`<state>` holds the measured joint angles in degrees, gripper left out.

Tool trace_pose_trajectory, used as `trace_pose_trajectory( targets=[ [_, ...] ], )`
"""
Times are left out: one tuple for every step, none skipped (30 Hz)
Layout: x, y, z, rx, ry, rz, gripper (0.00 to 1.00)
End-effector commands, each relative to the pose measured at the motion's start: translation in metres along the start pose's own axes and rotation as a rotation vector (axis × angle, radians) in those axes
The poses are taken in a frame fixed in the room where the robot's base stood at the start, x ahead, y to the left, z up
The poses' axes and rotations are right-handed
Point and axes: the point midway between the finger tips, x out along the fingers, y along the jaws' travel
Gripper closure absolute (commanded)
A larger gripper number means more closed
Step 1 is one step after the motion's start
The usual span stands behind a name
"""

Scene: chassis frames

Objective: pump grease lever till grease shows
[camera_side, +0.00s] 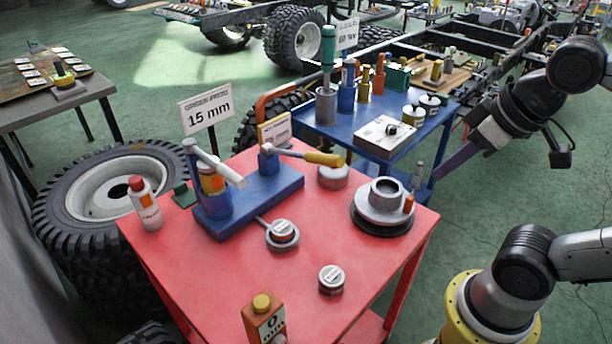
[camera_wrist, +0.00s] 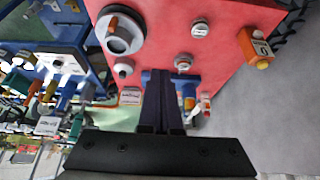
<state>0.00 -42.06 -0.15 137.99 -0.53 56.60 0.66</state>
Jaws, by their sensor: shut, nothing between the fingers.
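A blue pump stand (camera_side: 270,195) sits on the red table, left of centre. It carries a cylinder with an orange band (camera_side: 212,180), a pale tube-like handle (camera_side: 222,168) and a lever with a yellow grip (camera_side: 325,159) that points right. A grey hub (camera_side: 384,200) with an orange piece at its side sits on a dark disc at the table's right; it also shows in the wrist view (camera_wrist: 119,33). My gripper (camera_side: 439,175) is shut and empty, beyond the table's right edge, apart from the lever. In the wrist view its fingers (camera_wrist: 160,72) cover part of the stand. I see no grease clearly.
A red-capped bottle (camera_side: 146,205), round tins (camera_side: 282,235) and an orange-and-white box (camera_side: 263,318) stand on the red table (camera_side: 205,278). A blue cart (camera_side: 330,127) with tools and a white box (camera_side: 385,137) stands behind. A sign reads 15 mm (camera_side: 207,107). The table's front middle is mostly clear.

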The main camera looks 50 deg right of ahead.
Motion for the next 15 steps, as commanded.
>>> trace_pose_trajectory(
  targets=[
    [-0.008,0.001,-0.014,0.0,-0.002,0.003,1.0],
    [-0.012,0.001,-0.023,0.001,-0.007,0.005,1.0],
    [-0.018,0.002,-0.036,0.001,-0.014,0.008,1.0],
    [-0.022,0.002,-0.046,0.001,-0.02,0.011,1.0],
    [-0.025,0.002,-0.056,0.0,-0.029,0.013,1.0],
    [-0.029,0.003,-0.07,0.0,-0.039,0.017,1.0],
    [-0.031,0.003,-0.08,0.0,-0.047,0.019,1.0],
    [-0.032,0.004,-0.089,0.001,-0.056,0.022,1.0],
    [-0.033,0.004,-0.102,0.001,-0.068,0.024,1.0],
    [-0.034,0.004,-0.111,0.001,-0.077,0.026,1.0],
    [-0.034,0.004,-0.12,0.001,-0.085,0.028,1.0],
    [-0.033,0.004,-0.132,0.001,-0.098,0.031,1.0],
    [-0.031,0.004,-0.141,0.001,-0.107,0.033,1.0],
    [-0.03,0.004,-0.15,0.001,-0.116,0.035,1.0],
    [-0.027,0.004,-0.161,0.0,-0.129,0.038,1.0]
  ],
)
